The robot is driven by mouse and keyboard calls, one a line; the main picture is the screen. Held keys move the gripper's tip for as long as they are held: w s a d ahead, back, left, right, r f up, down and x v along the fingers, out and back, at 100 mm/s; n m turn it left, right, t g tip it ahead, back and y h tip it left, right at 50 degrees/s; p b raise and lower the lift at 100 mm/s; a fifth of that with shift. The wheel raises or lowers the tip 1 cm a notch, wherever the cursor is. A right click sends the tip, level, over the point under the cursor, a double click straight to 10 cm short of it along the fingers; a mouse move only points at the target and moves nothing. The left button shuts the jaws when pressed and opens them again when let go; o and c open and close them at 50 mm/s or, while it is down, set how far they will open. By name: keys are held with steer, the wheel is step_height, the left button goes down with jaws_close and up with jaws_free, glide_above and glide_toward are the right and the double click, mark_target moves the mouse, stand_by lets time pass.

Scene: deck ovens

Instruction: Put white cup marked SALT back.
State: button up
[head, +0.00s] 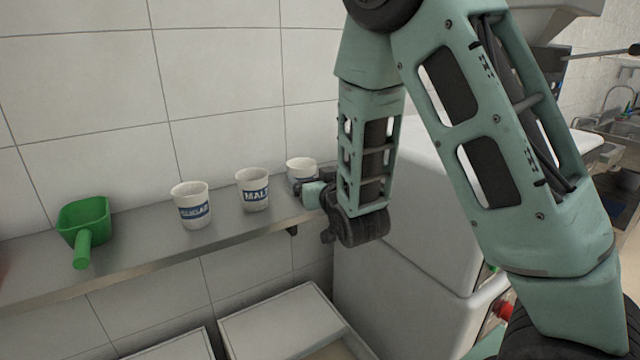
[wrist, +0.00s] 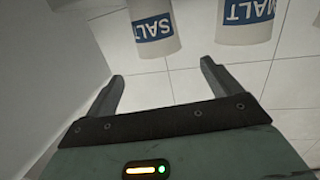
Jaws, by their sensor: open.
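The white cup marked SALT (wrist: 155,40) appears upside down at the top of the wrist view, with a blue label. In the head view it is the rightmost cup (head: 300,165), upright at the right end of the shelf, its label mostly hidden by my gripper. My gripper (wrist: 161,72) is open and empty, with the cup in line with the gap between its fingers, just beyond the fingertips. In the head view, my gripper (head: 316,192) is right beside the cup; I cannot tell whether they touch.
A metal shelf (head: 140,245) runs along the tiled wall. The white MALT cup (head: 253,190) stands just left of the SALT cup, then another labelled cup (head: 192,208) and a green scoop (head: 84,222). A white cabinet (head: 410,240) stands at the right.

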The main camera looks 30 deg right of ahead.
steer(key=shift+p+v, duration=1.25)
steer(key=shift+p, duration=1.25)
steer(key=shift+r, duration=0.1)
steer(key=s+a+f+n+g+y, duration=0.1)
steer(key=s+a+n+g+y, duration=0.2)
steer(key=a, duration=0.6)
steer(key=s+a+f+g+y, duration=0.25)
steer(key=s+a+g, duration=0.35)
steer(key=a, duration=0.3)
steer(key=s+a+r+n+g, duration=0.1)
steer(key=s+r+n+g, duration=0.1)
steer(key=s, duration=0.8)
steer(key=s+a+r+n+g+h, duration=0.1)
steer(key=s+r+n+g, duration=0.2)
steer(key=s+g, duration=0.3)
steer(key=s+n, duration=0.1)
steer(key=s, duration=0.4)
steer(key=shift+s+a+n, duration=0.25)
steer(key=shift+s+n, duration=0.1)
steer(key=shift+n, duration=0.05)
steer(key=shift+h, duration=0.25)
